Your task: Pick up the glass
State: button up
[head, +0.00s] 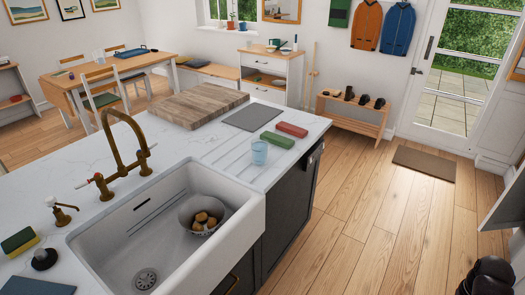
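A light blue glass (260,153) stands upright on the grooved draining part of the white marble counter (190,145), just behind the right end of the sink. A green block-like item (277,140) and a red one (291,129) lie close behind and to the right of it. The glass is fully visible and nothing touches it that I can see. My gripper does not show clearly in this view. A dark rounded shape at the lower right edge may be part of my arm, but I cannot tell.
The white sink (170,235) holds a bowl (205,213) of brown round items. A brass faucet (122,155) rises behind it. A grey mat (252,117) and wooden board (203,103) lie farther back.

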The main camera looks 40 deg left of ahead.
aim_at(260, 153)
jog(key=i, duration=1.75)
jog(key=u, duration=0.7)
jog(key=k, duration=0.15)
jog(key=u, duration=1.9)
